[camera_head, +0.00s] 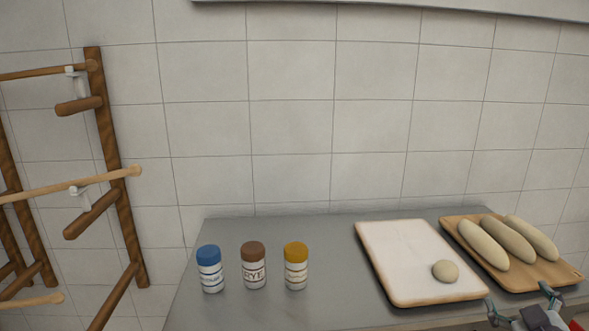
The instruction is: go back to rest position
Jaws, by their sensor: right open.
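My right gripper (522,306) shows at the bottom right edge, in front of the counter. Its fingers are spread open with nothing between them. It is just below the near edges of a white-topped tray (400,255) and a wooden board (540,275), apart from the dough in them as far as I can see. My left gripper is not in view.
A grey counter (330,255) stands against the tiled wall. Three jars stand on it: blue-lidded (210,270), brown-lidded (253,267) and yellow-lidded (296,267). A dough ball (445,271) lies on the tray, three loaves (507,240) on the board. A wooden rack (115,165) is left.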

